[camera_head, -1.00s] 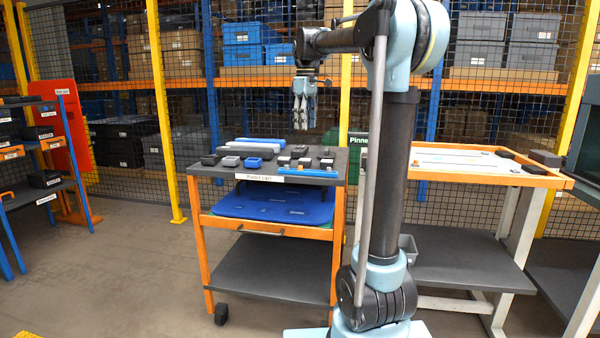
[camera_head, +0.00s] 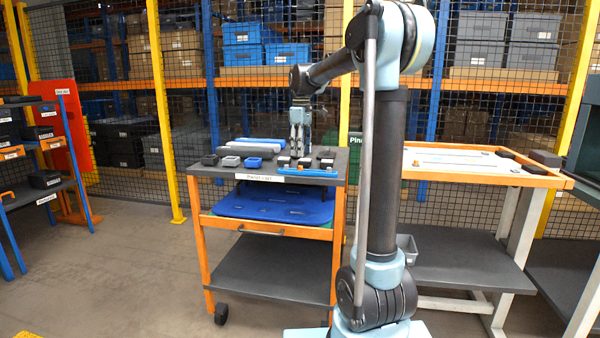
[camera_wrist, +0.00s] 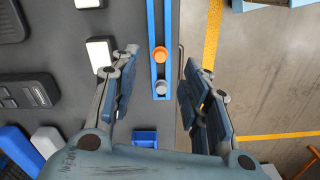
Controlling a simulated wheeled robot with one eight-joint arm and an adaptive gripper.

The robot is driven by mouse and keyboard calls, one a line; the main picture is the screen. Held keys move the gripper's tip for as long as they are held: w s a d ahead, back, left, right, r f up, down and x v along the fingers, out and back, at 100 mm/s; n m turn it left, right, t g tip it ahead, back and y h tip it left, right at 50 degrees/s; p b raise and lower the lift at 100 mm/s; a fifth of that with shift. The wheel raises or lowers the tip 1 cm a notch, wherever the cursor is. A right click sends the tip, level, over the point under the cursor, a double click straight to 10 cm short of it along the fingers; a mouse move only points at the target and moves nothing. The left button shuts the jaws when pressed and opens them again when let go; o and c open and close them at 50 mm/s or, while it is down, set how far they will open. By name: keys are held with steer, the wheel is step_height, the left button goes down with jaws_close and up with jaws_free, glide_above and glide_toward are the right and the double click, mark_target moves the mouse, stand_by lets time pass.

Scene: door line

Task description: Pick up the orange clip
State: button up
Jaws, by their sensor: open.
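The orange clip (camera_wrist: 160,54) is a small round piece in the blue rail (camera_wrist: 152,30) in the wrist view. A grey round piece (camera_wrist: 161,87) sits beside it in the same rail. My gripper (camera_head: 297,152) points down over the cart top near the rail. Its fingers are open and empty, on either side of the rail and clip in the wrist view. I cannot tell the exact height above the clip.
Several dark and white blocks and a blue bin (camera_wrist: 144,138) lie around the rail. The orange-framed cart (camera_head: 196,235) has a blue tray (camera_head: 270,205) below its top. A second workbench (camera_head: 535,178) stands at the right. Mesh fencing runs behind.

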mark_target(300, 169)
steer(key=shift+a+f, duration=0.1)
steer(key=shift+f, duration=3)
steer(key=shift+c, duration=0.6)
steer(key=c, duration=0.7)
